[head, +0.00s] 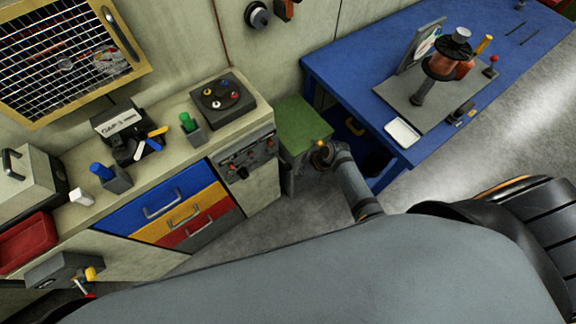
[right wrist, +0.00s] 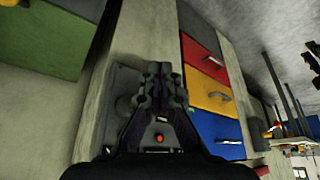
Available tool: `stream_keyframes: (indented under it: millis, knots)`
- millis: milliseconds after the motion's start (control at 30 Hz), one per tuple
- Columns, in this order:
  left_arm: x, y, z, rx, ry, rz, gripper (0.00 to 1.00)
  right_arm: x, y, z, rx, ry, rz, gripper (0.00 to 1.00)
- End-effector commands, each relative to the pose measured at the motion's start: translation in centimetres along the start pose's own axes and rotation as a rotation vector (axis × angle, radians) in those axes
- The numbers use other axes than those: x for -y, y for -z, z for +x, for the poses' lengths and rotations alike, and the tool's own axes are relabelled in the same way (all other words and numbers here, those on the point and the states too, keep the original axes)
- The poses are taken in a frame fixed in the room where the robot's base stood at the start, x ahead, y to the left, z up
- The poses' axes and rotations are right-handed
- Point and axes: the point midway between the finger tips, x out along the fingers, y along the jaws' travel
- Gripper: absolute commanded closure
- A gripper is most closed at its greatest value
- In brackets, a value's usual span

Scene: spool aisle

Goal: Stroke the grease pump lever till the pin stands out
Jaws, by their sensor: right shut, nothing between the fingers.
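I cannot clearly make out the grease pump. A grey box (head: 62,270) low at the left carries a yellow-ended part (head: 90,273) with a red piece below it; this may be the pump and its lever. No pin can be told apart. My right gripper (head: 321,157) is small and partly hidden by its wrist, by the green-topped cabinet. In the right wrist view my right gripper (right wrist: 162,72) is shut and empty, in front of the counter's grey panel (right wrist: 124,85). My left gripper is not in view.
The counter has blue, yellow and red drawers (head: 170,207). A green-topped cabinet (head: 300,125) stands between it and the blue table (head: 350,60), which bears a copper spool device (head: 445,65). My grey arm covers the lower middle. Floor is clear at the right.

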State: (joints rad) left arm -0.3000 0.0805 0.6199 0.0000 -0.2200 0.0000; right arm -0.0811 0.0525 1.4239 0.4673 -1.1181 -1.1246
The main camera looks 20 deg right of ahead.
Motion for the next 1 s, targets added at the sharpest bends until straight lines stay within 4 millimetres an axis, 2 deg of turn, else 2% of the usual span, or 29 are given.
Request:
stream_keyframes:
  millis: [167, 600, 800, 1000]
  knots:
    - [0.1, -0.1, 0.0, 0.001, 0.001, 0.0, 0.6, -0.1, 0.0, -1.0, 0.0, -0.002, -0.002, 1.0]
    - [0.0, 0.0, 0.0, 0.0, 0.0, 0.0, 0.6, 0.0, -0.1, -10.1, 0.0, -0.002, -0.004, 1.0]
    - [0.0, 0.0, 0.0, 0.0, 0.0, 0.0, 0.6, 0.0, -0.2, -11.9, 0.0, -0.001, -0.002, 1.0]
    - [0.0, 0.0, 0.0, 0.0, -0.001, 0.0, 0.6, 0.0, -0.1, -12.1, -0.002, 0.001, 0.0, 1.0]
